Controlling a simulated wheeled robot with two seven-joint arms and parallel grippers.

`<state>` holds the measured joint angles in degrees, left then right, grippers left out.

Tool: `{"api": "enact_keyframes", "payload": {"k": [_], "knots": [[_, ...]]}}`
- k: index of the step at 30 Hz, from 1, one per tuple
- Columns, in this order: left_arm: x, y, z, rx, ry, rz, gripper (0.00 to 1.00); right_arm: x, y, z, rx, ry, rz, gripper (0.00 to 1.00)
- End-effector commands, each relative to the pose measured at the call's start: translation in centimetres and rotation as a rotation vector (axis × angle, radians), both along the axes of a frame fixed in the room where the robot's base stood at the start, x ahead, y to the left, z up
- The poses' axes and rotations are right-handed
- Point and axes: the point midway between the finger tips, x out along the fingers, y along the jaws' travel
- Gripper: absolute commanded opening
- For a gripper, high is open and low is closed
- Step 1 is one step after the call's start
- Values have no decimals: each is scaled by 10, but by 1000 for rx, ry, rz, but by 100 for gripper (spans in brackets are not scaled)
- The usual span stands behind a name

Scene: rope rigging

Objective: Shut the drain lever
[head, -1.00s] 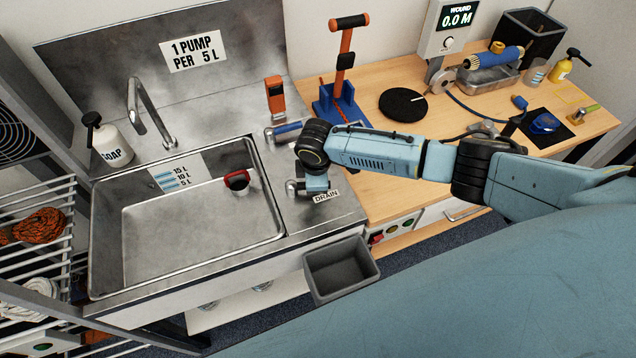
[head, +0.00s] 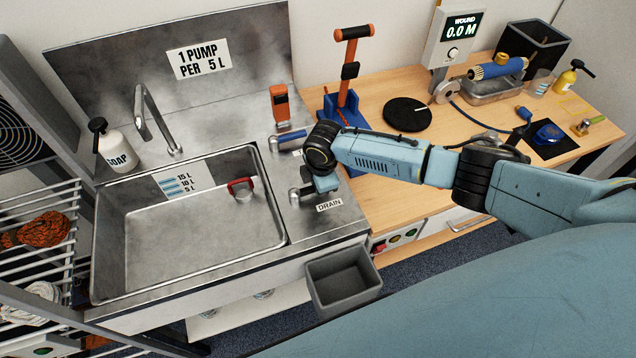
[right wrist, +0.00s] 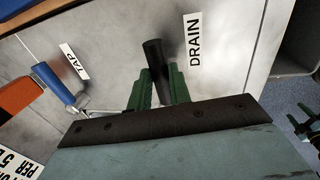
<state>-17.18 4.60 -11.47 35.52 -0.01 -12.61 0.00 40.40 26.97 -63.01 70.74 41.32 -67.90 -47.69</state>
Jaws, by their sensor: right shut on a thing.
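The drain lever shows in the right wrist view as a black handle (right wrist: 154,65) beside the DRAIN label (right wrist: 195,40). In that view the green fingers of my right gripper (right wrist: 160,88) are closed around it, one on each side. In the head view my right gripper (head: 306,192) is low over the counter, right of the sink, near the DRAIN label (head: 330,205). My wrist hides most of the lever there. A red-handled piece (head: 240,185) is in the sink (head: 200,235) near its back right corner.
The blue tap lever (head: 289,138) and an orange device (head: 280,104) stand behind my right gripper. A blue-based stand (head: 347,107) is to the right. A grey bin (head: 343,282) hangs at the front edge. The sink's middle is clear.

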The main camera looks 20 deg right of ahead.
Motion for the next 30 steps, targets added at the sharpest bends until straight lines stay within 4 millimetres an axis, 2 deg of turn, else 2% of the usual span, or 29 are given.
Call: {"api": "enact_keyframes", "payload": {"k": [3, 4, 9, 20, 25, 30], "knots": [[-1, 0, 0, 0, 1, 0, 62, 1, 1, 1, 1, -3, 4, 0], [-1, 0, 0, 0, 1, 0, 62, 1, 1, 1, 1, -3, 4, 22], [-1, 0, 0, 0, 1, 0, 62, 1, 1, 1, 2, -2, 2, 41], [-1, 0, 1, 0, 1, 0, 62, -1, 1, 6, 2, -2, 1, 41], [-1, 0, 4, 0, 1, 0, 62, -5, 0, 28, 2, -4, 1, 41], [-1, 0, 7, -1, 1, 0, 62, -12, 1, 64, 2, -4, 4, 41]]}}
